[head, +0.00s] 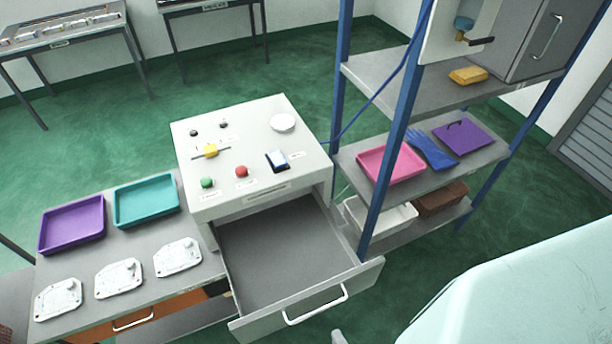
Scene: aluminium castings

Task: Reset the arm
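A large pale mint-green part of my arm (530,290) fills the lower right corner of the head view. A small grey tip (338,337) shows at the bottom edge, just below the front of the open drawer; it looks like the end of my gripper. The rest of the gripper is cut off by the frame. I cannot tell whether it is open or shut, or whether it holds anything.
The white control cabinet (225,135) has its empty drawer (285,255) pulled out near my arm. A blue-post shelf (400,130) with trays stands right. A bench with a purple tray (72,224), teal tray (146,201) and three castings (118,278) stands left.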

